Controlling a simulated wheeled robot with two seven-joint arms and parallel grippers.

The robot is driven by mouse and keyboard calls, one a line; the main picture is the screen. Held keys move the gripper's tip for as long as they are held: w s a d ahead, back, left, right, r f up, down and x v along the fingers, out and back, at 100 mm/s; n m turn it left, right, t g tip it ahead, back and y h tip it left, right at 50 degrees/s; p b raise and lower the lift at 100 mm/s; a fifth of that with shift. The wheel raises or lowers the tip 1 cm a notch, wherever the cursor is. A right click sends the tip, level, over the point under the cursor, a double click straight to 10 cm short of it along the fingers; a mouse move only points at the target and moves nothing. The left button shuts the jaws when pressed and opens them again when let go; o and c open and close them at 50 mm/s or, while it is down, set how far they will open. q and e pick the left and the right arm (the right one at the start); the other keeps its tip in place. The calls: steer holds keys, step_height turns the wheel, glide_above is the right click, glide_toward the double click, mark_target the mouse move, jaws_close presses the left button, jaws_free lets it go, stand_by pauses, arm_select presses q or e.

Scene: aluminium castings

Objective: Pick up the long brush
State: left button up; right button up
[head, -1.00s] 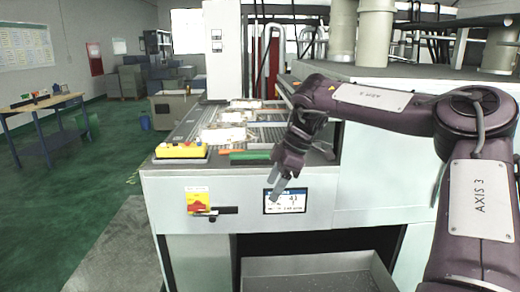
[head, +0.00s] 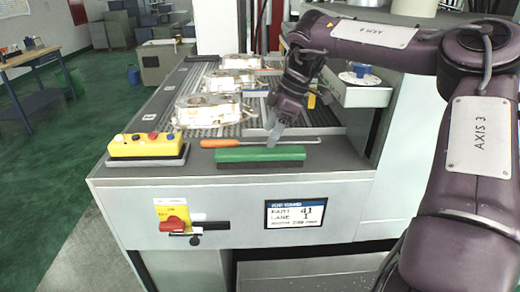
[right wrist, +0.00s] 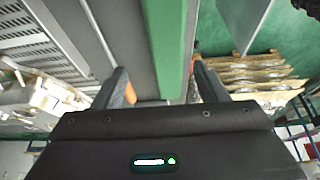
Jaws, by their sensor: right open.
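The long brush (head: 260,155) has a green back and a dark lower strip. It lies along the front edge of the machine's top. My right gripper (head: 273,138) is above and just behind it in the head view, pointing down. In the right wrist view the brush (right wrist: 170,45) runs between the two open fingers of my right gripper (right wrist: 158,85), which hold nothing. Whether the fingertips reach down beside the brush I cannot tell. My left gripper is not in view.
An orange-handled rod (head: 232,143) lies just behind the brush, close to the fingers. A yellow button box (head: 147,147) stands to the left. Several aluminium castings (head: 210,109) lie on the slatted bed behind. A white ledge with a blue knob (head: 360,80) is at right.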

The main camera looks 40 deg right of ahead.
mark_target(261, 151)
steer(key=shift+a+f, duration=0.25)
steer(key=shift+f, duration=0.2)
steer(key=p+x, duration=0.1)
steer(key=x, duration=0.1)
steer(key=p+x, duration=0.1)
steer(key=x, duration=0.2)
steer(key=shift+s+a, duration=0.1)
steer(key=shift+a, duration=0.35)
steer(key=shift+w+a+f, duration=0.1)
steer(key=shift+w+f, duration=0.1)
steer(key=shift+f, duration=0.3)
steer(key=shift+a, duration=0.1)
steer(key=c, duration=1.1)
steer(key=shift+r, duration=0.1)
